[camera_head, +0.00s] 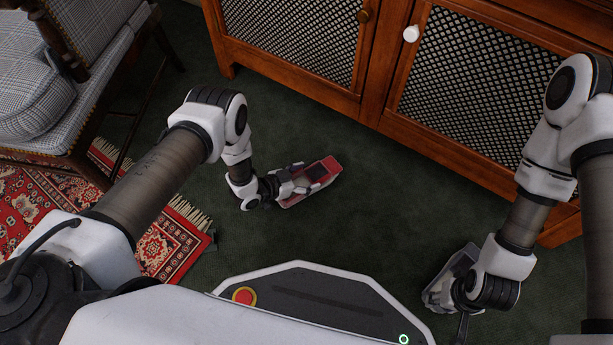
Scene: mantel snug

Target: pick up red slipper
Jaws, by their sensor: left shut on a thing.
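The red slipper (331,166) lies at floor level near the middle of the camera_head view, with a dark opening on top and its red end pointing right toward the cabinet. My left gripper (300,184) is shut on the slipper's left part and hides much of that end. I cannot tell whether the slipper touches the carpet or is slightly raised. My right gripper (450,283) hangs low at the right, apart from the slipper; its fingers are mostly hidden by its own arm, so its opening does not show.
A wooden cabinet (372,70) with lattice doors runs along the back and right. A plaid armchair (90,95) stands at upper left. A red patterned rug (165,240) with fringe lies below it. Dark green carpet (385,215) is clear between the slipper and my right arm.

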